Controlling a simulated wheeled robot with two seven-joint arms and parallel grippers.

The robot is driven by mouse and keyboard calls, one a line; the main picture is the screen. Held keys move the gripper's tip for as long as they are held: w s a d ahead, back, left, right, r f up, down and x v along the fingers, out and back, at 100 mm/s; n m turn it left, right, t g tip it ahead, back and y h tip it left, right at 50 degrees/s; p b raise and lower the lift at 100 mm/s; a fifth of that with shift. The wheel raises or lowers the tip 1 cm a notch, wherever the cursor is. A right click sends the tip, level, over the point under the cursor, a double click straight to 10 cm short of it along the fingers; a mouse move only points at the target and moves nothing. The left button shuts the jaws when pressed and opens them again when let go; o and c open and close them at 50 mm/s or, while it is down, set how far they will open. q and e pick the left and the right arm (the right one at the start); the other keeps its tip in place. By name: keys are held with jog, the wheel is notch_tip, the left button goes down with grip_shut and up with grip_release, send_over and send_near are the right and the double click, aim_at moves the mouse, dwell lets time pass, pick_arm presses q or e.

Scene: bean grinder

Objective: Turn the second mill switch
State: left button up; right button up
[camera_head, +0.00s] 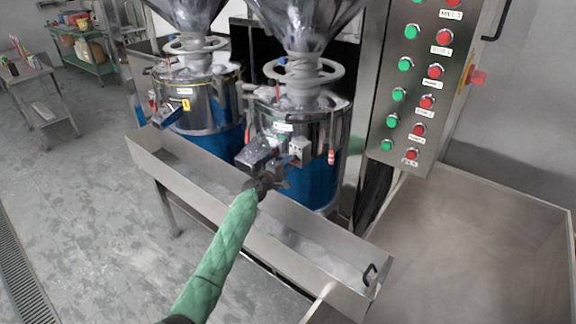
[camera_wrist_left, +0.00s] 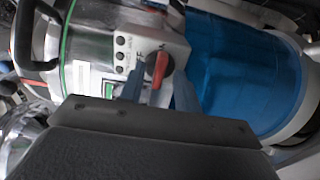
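The nearer mill (camera_head: 322,118), with a steel drum over a blue lower part, carries a small grey switch box (camera_head: 299,147) on its front. In the left wrist view a red switch knob (camera_wrist_left: 157,68) sits on the grey box face, beside several dark round buttons. My left gripper (camera_head: 280,184), on a green-sleeved arm, is in front of this mill, below the box. In the left wrist view its two bluish fingers are apart, one on each side of the knob; I cannot tell whether they touch it. My right gripper is not in view.
A second similar mill (camera_head: 198,97) stands to the left. A long steel trough (camera_head: 190,177) runs under both mills. A control panel (camera_head: 425,90) with green and red buttons stands at the right, above a wide steel tray (camera_head: 480,265). Open floor lies at the left.

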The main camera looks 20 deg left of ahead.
pick_arm(q)
jog(key=c, duration=0.6)
grip_shut()
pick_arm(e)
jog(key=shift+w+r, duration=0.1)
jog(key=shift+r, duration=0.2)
pick_arm(q)
jog(key=shift+n, duration=0.4)
jog(key=n+p, duration=0.3)
jog(key=n, duration=0.3)
jog(key=shift+r+n, duration=0.15)
jog(key=shift+n, duration=0.15)
jog(key=n+p, duration=0.6)
jog(key=n, duration=0.3)
jog(key=shift+n+p, duration=0.3)
jog(key=shift+p, duration=0.05)
jog(key=shift+f+n+p, duration=0.2)
jog(key=shift+n+p, duration=0.1)
jog(key=shift+n, duration=0.3)
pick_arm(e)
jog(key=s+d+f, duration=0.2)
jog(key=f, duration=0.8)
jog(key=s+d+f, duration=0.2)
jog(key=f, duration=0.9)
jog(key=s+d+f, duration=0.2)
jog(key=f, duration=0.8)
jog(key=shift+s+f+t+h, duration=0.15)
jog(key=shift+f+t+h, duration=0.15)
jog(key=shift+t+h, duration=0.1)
